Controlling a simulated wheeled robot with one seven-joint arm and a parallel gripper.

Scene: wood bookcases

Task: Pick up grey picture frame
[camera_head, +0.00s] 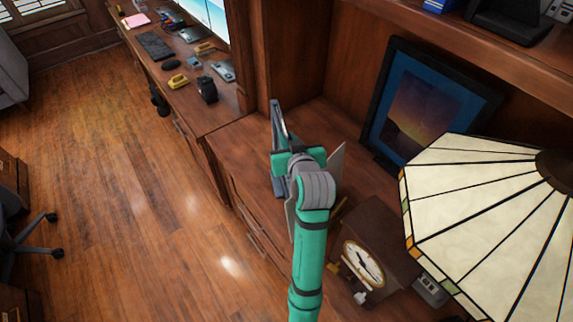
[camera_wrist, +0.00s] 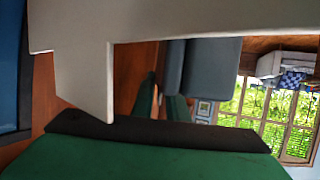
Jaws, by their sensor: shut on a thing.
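My gripper (camera_head: 297,163) is over the wooden cabinet top, left of the dark-framed picture. It is shut on the grey picture frame, a thin pale grey panel (camera_head: 337,164) whose edges stick out on both sides of my wrist. My wrist and forearm hide most of the panel and the fingertips in the head view. In the wrist view the pale panel (camera_wrist: 190,22) spans the top, close to the camera, with a strip hanging down at left. I cannot see the frame's front or tell its clearance from the surface.
A dark-framed picture (camera_head: 425,105) leans against the back panel. A wooden clock (camera_head: 375,250) and a large stained-glass lamp (camera_head: 490,205) stand at right, close to my arm. A desk with several small items (camera_head: 180,60) lies beyond. The floor at left (camera_head: 115,180) is mostly clear.

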